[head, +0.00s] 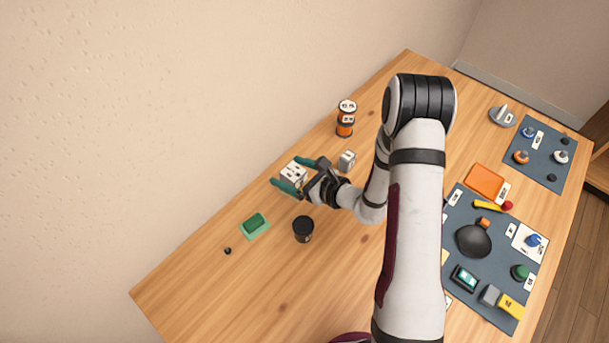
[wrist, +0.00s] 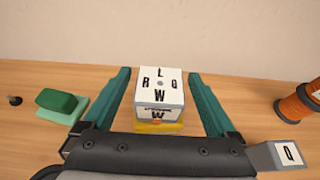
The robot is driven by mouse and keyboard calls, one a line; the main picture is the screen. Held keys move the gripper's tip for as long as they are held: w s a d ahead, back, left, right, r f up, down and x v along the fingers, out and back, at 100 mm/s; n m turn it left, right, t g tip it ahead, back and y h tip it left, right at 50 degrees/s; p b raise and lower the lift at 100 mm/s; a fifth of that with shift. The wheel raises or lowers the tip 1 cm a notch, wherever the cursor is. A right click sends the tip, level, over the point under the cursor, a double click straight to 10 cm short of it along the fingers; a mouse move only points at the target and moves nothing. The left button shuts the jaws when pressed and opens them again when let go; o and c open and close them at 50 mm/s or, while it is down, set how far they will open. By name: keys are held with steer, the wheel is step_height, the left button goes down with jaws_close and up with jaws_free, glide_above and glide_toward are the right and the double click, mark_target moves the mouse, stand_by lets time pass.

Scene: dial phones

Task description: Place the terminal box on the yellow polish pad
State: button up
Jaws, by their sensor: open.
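The terminal box, as I take it, is a white cube (wrist: 160,92) with black letters on its top and front. It also shows in the head view (head: 294,172) near the table's back edge. The yellow polish pad (wrist: 158,128) shows as a yellow strip under the box's near side in the wrist view. The box appears to rest on it, upright, though the contact is mostly hidden. My gripper (wrist: 159,74) is open, with one teal finger on each side of the box and visible gaps between. In the head view my gripper (head: 289,173) also straddles the box; the pad cannot be made out there.
A green block on a pale green pad (head: 255,225) and a black jar (head: 303,229) stand nearby. Blue-grey mats (head: 455,215) with several items lie at right.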

steer(key=v, duration=1)
steer(key=s+a+r+n+g+y, duration=0.3)
steer(key=s+a+r+n+g, duration=0.5)
steer(key=s+a+r+n, duration=0.3)
steer(key=s+d+r+n+g+h, duration=0.1)
steer(key=s+d+r+n+h, duration=0.2)
steer(key=s+d+n+h, duration=0.7)
steer(key=s, duration=0.3)
steer(key=shift+s+d+g+h, duration=0.15)
steer(key=shift+d+g+h, duration=0.15)
steer(key=shift+d, duration=0.1)
